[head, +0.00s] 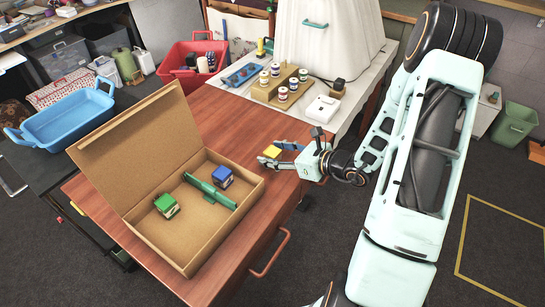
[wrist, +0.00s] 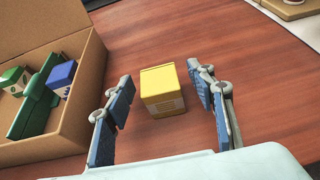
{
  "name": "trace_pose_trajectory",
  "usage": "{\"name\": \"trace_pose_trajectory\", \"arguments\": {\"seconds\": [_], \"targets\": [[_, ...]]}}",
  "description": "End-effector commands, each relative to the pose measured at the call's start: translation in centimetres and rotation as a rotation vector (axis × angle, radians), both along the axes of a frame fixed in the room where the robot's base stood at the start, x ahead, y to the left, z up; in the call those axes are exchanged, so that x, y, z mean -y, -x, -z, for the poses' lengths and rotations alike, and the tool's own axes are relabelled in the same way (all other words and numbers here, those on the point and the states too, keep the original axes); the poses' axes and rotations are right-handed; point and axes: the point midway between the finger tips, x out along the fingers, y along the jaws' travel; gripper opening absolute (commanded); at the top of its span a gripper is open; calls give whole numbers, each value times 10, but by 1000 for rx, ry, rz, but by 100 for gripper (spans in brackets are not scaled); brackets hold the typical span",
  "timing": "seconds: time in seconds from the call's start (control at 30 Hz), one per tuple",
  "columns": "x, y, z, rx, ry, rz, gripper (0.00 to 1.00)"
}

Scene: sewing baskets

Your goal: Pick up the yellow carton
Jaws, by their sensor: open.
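The yellow carton (wrist: 161,88) stands upright on the wooden table (wrist: 250,60) in the wrist view, between the two fingers of my open gripper (wrist: 165,108) and a little ahead of the fingertips' middle. Gaps show on both sides, so neither finger appears to touch it. In the head view, the carton (head: 291,146) is a small yellow patch beside my gripper (head: 274,158), partly hidden by it. The gripper is just right of the open cardboard box.
The cardboard box (head: 256,198) holds a green carton (head: 166,205), a blue carton (head: 222,177) and a dark green object (head: 210,191). A wooden rack (head: 262,93) with several jars stands on a white cloth behind. Bare tabletop lies beyond the carton.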

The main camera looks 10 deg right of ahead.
Motion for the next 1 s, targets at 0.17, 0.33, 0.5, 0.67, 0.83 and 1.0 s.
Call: {"name": "trace_pose_trajectory", "arguments": {"seconds": [0.17,0.33,0.5,0.67,0.83,1.0], "targets": [[0,-1,0,0,0,1,51],[0,0,0,1,1,0,35],[0,0,0,1,1,0,17],[0,0,0,1,1,0,6],[0,0,-1,1,0,0,6],[0,-1,-7,3,1,-1,6]]}}
